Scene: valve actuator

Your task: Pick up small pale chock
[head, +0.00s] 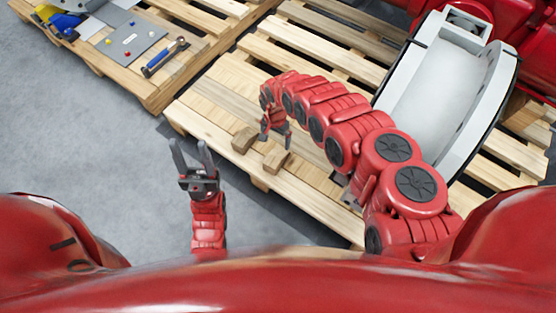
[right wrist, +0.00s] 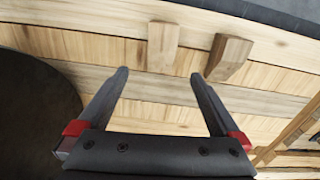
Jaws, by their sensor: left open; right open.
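The small pale chock (head: 276,160) lies near the front edge of the pallet; it also shows in the right wrist view (right wrist: 162,46), paler than its neighbour. A browner chock (head: 244,139) with a curved side lies to its left in the head view, and to its right in the right wrist view (right wrist: 229,58). My right gripper (right wrist: 159,75) is open and empty, its fingertips just short of the pale chock in the picture, which lies in line with the gap between them. The height above the pallet is hard to tell. My left gripper (head: 190,145) is open and empty over the floor.
The wooden pallet (head: 215,105) carries a large white curved housing (head: 425,95) at the right, beside red machinery. Another pallet (head: 160,95) at the upper left holds a grey board (head: 130,42) and a blue-handled hammer (head: 165,57). Grey floor is clear at the left.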

